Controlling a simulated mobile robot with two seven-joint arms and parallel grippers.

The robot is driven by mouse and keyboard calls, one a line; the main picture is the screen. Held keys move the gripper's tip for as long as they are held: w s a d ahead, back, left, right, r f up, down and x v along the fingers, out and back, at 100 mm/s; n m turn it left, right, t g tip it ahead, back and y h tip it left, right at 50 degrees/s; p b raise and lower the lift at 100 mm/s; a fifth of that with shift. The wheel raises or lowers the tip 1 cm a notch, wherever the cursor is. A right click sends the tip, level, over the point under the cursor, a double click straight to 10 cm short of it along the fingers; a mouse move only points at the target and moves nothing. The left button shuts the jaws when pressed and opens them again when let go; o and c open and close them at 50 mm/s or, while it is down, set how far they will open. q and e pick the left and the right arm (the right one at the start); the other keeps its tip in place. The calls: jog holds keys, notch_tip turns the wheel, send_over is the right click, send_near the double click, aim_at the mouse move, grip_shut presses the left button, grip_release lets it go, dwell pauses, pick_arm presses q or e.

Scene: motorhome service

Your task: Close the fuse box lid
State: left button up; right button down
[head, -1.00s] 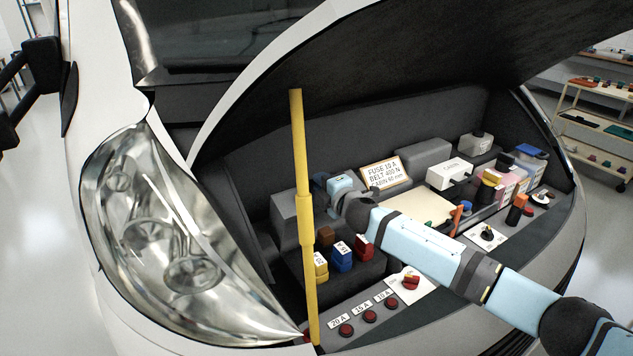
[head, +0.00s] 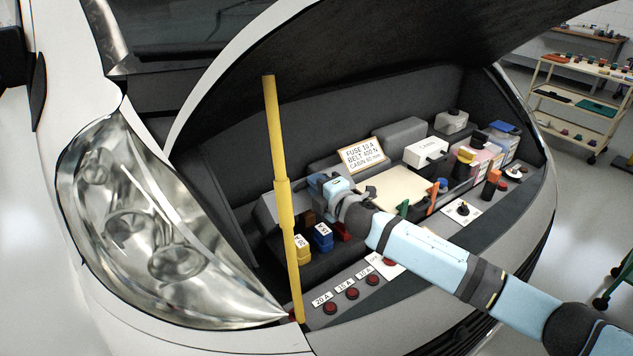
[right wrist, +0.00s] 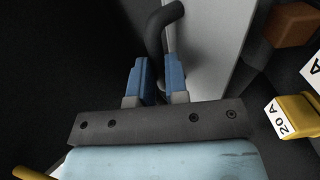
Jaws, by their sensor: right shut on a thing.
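The fuse box lid (head: 266,210) is a grey panel, raised and tilted behind the yellow rod in the head view. In the right wrist view the pale lid face (right wrist: 208,45) stands beside my fingers. My right gripper (head: 316,182) is at the lid's upper edge. In the right wrist view its blue fingers (right wrist: 157,80) are shut on the lid's dark handle (right wrist: 160,35). The yellow 20 A fuse (head: 303,253) and the blue fuse (head: 322,240) show in the open box below; the red fuse (head: 341,231) is partly hidden by my arm. My left gripper is not in view.
The yellow prop rod (head: 277,150) stands left of my right gripper, under the raised hood. A label card (head: 361,154), a white cabin filter box (head: 426,151) and bottles (head: 487,160) stand further right. Red buttons (head: 351,293) line the front edge.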

jog(key=shift+s+f, duration=0.15)
jog(key=shift+f, duration=0.5)
jog(key=c, duration=1.4)
grip_release()
jog(key=shift+a, duration=0.1)
jog(key=b+v, duration=0.1)
jog(key=v, duration=1.2)
jog(key=shift+s+r, duration=0.2)
jog(key=shift+r, duration=0.15)
